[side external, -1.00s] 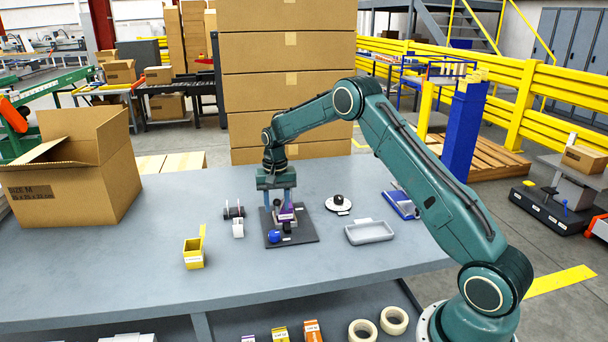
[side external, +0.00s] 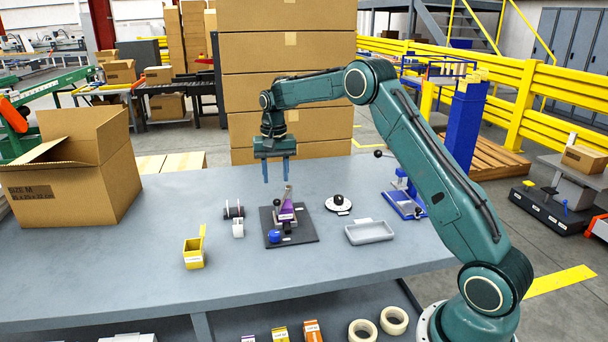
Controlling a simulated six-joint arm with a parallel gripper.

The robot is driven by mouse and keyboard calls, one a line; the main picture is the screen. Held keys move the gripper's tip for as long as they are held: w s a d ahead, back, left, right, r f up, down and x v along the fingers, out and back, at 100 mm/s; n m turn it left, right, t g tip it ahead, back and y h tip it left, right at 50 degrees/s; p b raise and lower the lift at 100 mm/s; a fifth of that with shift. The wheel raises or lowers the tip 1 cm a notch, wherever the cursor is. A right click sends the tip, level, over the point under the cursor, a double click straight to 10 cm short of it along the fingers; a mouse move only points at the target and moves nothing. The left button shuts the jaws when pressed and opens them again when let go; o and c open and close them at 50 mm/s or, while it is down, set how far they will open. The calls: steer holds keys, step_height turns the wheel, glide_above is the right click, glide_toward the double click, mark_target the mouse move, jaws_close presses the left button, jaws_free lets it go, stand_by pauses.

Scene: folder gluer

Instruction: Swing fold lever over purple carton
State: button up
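The purple carton (side external: 286,214) stands in a small fixture on a dark base plate (side external: 306,234) in the middle of the table. A grey lever (side external: 288,194) rises from the fixture at the carton, roughly upright; whether it touches the carton is too small to tell. A blue knob (side external: 274,236) sits at the front left of the plate. My gripper (side external: 279,181) hangs above the fixture, fingers pointing down and apart, with nothing seen between them. The fingertips are a little above the lever's top.
A grey tray (side external: 369,233), a round white dish with a black knob (side external: 338,203) and a blue device with a lever (side external: 406,202) lie to the right. A yellow bin (side external: 194,254) and a tape dispenser (side external: 237,226) stand to the left. The front of the table is clear.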

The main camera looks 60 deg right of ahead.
steer(key=shift+r, duration=1.55)
steer(key=s+a+r+n+t, duration=0.3)
steer(key=s+a+r+n, duration=0.1)
steer(key=s+a+r, duration=0.95)
steer(key=s+a+f+n+t, duration=0.1)
steer(key=s+a+n, duration=0.1)
steer(key=s, duration=0.9)
steer(key=s+a+f+n+t, duration=0.1)
steer(key=s+a+f+n, duration=0.1)
steer(key=s, duration=1)
steer(key=shift+s+a+f+n+t, duration=0.3)
steer(key=shift+a+n, duration=0.1)
steer(key=shift+n, duration=0.3)
